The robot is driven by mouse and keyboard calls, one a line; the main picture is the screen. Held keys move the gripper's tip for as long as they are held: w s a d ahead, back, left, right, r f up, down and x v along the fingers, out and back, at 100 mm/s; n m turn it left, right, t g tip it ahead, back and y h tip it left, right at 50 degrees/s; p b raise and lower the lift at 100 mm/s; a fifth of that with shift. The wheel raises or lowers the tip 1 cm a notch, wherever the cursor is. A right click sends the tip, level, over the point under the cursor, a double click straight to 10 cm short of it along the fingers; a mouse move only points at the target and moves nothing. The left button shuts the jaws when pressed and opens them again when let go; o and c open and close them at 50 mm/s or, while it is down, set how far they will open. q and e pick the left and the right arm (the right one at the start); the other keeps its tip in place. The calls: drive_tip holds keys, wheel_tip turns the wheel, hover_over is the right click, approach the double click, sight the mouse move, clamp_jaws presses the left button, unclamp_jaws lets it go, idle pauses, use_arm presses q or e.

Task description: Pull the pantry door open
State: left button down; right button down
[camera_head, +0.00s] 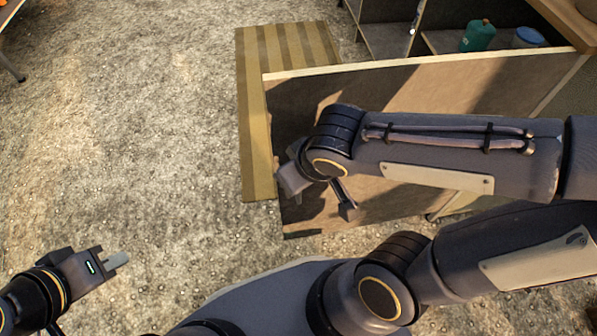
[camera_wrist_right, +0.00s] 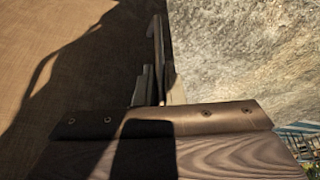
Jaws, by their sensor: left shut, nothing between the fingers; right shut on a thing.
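The pantry door (camera_head: 440,88) is a brown panel with a pale top edge. It stands swung out from the cabinet, whose shelves show behind it. My right arm reaches across the door from the right. The right gripper (camera_head: 292,180) is at the door's free edge, its fingers mostly hidden in the head view. In the right wrist view the fingers (camera_wrist_right: 147,88) are shut on a slim dark upright handle (camera_wrist_right: 157,38) beside the door face (camera_wrist_right: 60,70). My left gripper (camera_head: 117,260) is shut and empty over the ground at lower left, well apart from the door.
A striped mat (camera_head: 255,130) lies on the gravel, partly under the door's free end. A green canister (camera_head: 477,36) and a blue-lidded container (camera_head: 527,37) stand in the cabinet. An orange item shows at the top left corner. The gravel at left is clear.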

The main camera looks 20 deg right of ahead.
use_arm(q)
drive_tip(key=shift+s, duration=0.45)
use_arm(e)
drive_tip(key=shift+s, duration=0.35)
drive_tip(key=c, duration=1.5)
unclamp_jaws()
